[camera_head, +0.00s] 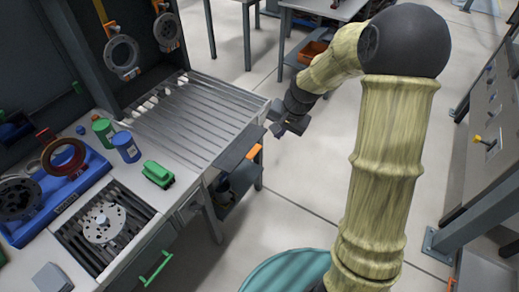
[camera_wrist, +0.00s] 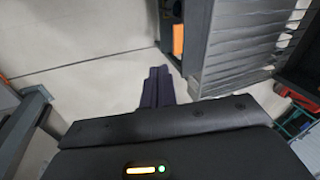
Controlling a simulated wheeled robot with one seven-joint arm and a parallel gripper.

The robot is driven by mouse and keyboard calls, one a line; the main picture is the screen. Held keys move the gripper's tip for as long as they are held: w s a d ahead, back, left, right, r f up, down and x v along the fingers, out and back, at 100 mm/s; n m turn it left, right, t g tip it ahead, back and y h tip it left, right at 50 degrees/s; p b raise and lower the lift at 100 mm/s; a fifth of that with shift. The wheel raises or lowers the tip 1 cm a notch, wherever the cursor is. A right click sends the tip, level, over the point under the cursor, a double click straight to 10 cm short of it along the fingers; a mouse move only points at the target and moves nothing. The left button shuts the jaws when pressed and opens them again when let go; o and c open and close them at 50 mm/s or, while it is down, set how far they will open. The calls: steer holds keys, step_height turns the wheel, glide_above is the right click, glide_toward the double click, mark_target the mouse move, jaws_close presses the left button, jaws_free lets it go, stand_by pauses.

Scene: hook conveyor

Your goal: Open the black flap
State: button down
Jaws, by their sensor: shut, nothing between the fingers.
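The black flap (camera_head: 238,150) appears to be the dark panel along the right end of the slatted conveyor table (camera_head: 195,112), sloping down at its edge. An orange part (camera_head: 254,151) sits just beside it. My gripper (camera_head: 283,129) is to the right of the table end, in the air over the floor, apart from the flap. In the wrist view its two dark fingers (camera_wrist: 157,88) are together with nothing between them. There the dark panel (camera_wrist: 196,38) and the orange part (camera_wrist: 178,40) lie up and right of the fingertips. I cannot clearly tell the flap's hinge.
Discs hang on orange hooks (camera_head: 122,55) above the conveyor. A blue tray (camera_head: 70,185), a blue can (camera_head: 126,147) and a green item (camera_head: 158,174) stand on the left bench. A grey panel structure (camera_head: 490,140) stands at the right. The floor between is clear.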

steer(key=s+d+r+n+h, duration=0.1)
steer(key=s+d+n, duration=0.1)
steer(key=s, duration=0.7)
steer(key=s+d+r+n+h, duration=0.1)
steer(key=s+d+r+n, duration=0.1)
steer(key=s, duration=0.8)
steer(key=shift+d+r+n+h, duration=0.25)
steer(key=shift+d+n+h, duration=0.05)
steer(key=shift+n, duration=0.5)
steer(key=shift+s, duration=0.15)
